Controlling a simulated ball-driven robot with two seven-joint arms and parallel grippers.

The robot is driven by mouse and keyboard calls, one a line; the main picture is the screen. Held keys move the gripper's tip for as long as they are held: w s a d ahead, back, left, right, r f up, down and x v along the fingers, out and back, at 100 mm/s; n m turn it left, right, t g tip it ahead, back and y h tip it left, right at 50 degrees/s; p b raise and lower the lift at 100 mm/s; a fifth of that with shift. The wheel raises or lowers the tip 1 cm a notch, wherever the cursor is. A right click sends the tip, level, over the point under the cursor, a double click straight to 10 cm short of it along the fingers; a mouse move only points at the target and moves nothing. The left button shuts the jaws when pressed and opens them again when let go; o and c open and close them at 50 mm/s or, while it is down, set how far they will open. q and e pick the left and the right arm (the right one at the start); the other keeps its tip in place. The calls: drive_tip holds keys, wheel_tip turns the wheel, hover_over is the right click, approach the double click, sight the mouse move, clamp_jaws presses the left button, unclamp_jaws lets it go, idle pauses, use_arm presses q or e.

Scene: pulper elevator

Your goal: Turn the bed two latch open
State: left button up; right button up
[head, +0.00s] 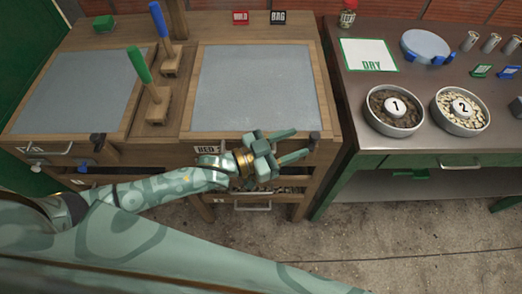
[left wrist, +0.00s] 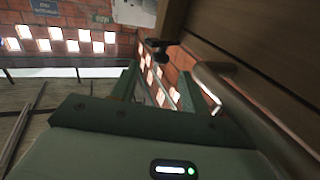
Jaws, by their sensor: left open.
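Bed two is the right grey-topped bed (head: 255,88) of the wooden bench, with a BED label (head: 208,149) on its front. A small black latch (head: 314,137) sits at the right end of that front. The dark latch also shows in the left wrist view (left wrist: 160,48), sticking out from the wood beyond the fingers. My left gripper (head: 301,144) is open and empty in front of the bed, its fingertips close to the latch. I cannot tell whether they touch it. In the left wrist view the gripper (left wrist: 158,82) has its fingers apart. My right gripper is not in view.
A metal bar handle (left wrist: 232,105) runs close to the right finger. A drawer handle (head: 252,207) is below my gripper. Green (head: 140,64) and blue (head: 158,20) levers stand between the beds. A dark table (head: 345,125) with bowls stands right, past a narrow gap.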

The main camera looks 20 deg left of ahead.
use_arm(q)
drive_tip(key=v, duration=0.8)
drive_tip(key=shift+p, duration=0.35)
drive_tip(key=shift+c, duration=0.4)
